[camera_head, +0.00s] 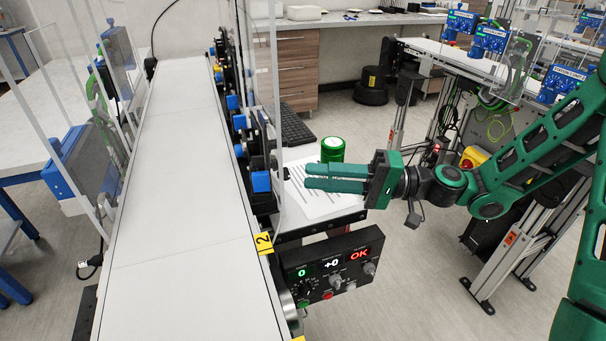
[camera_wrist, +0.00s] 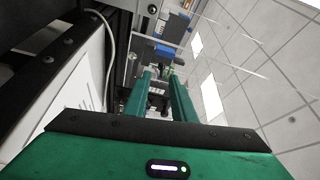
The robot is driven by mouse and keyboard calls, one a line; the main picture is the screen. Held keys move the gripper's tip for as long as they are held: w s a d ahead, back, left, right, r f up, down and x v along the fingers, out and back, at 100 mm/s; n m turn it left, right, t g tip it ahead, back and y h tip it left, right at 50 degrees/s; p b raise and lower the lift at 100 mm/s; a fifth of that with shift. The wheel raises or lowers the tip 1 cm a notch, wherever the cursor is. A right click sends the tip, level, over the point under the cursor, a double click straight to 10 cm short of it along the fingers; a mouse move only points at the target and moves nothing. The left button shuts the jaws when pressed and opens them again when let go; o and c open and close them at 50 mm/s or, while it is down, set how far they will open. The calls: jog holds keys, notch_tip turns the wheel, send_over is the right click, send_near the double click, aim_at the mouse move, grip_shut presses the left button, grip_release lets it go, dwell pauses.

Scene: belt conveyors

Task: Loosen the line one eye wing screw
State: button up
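My gripper (camera_head: 308,177) reaches left from the right side, its green fingers level and pointing at the near side of the line with the "2" label. In the wrist view, the two fingers (camera_wrist: 161,78) stand apart with a gap between them, and small dark and metallic fittings show beyond the gap. No grasped thing is visible. A blue block (camera_head: 261,182) on a dark mount sits at the belt's right edge, left of the fingertips and apart from them in the picture. I cannot make out the wing screw itself in either view; it is too small or hidden.
The white belt (camera_head: 180,170) runs away at left. A clear panel (camera_head: 283,130) stands between belt and gripper. A green can (camera_head: 332,150) and a printed sheet (camera_head: 310,198) lie beside the fingers.

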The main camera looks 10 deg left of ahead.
jog(key=d, duration=0.6)
jog(key=shift+w+f, duration=0.2)
jog(key=shift+f, duration=0.05)
